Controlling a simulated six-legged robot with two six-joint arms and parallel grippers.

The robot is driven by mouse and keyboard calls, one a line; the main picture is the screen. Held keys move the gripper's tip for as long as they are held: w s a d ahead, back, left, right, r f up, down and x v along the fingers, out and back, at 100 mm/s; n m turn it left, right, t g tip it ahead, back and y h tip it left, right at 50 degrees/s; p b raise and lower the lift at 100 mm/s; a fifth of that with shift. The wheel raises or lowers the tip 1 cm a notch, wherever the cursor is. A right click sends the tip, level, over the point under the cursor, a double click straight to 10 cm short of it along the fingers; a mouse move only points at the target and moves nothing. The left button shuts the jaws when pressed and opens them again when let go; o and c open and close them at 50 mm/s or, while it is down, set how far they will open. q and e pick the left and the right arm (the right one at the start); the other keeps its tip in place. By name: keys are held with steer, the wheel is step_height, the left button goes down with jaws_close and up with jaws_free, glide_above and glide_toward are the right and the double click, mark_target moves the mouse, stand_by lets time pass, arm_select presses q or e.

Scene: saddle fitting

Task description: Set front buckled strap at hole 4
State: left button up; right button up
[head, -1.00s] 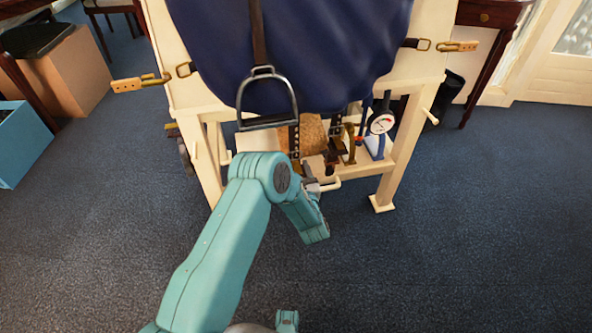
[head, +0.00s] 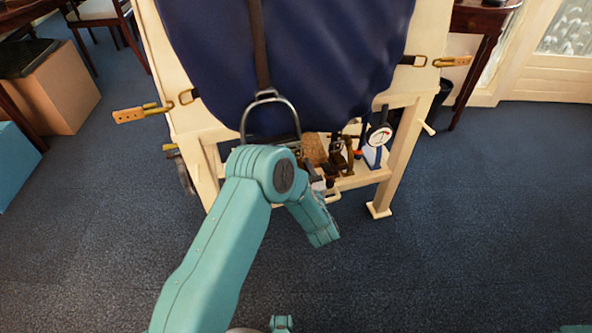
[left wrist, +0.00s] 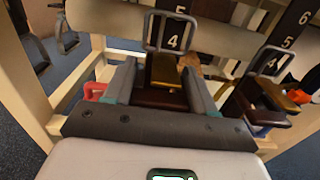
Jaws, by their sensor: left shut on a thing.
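In the left wrist view, a dark strap (left wrist: 174,41) with pale hole numbers 5 and 4 runs through a metal buckle frame (left wrist: 151,32). The 4 shows inside the frame. My left gripper (left wrist: 162,82) is shut on a brass-topped dark brown tab (left wrist: 163,70) just below this buckle. A second numbered strap (left wrist: 292,24) with its own buckle (left wrist: 270,62) and brass tab (left wrist: 279,94) is at the right, apart from my fingers. In the head view my arm hides most of the left gripper and the held tab. The right gripper does not show.
A blue-covered cream stand (head: 410,145) is ahead, with a stirrup (head: 271,107) hanging over its shelf. A dial gauge (head: 379,135) stands at the shelf's right. The carpet at the right is clear.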

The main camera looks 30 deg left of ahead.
arm_select(q)
steer(key=o, duration=1.5)
steer(key=shift+r, duration=0.1)
steer(key=shift+d, duration=0.1)
steer(key=p+v, duration=0.3)
steer(key=v, duration=1.3)
steer(key=shift+d, duration=0.1)
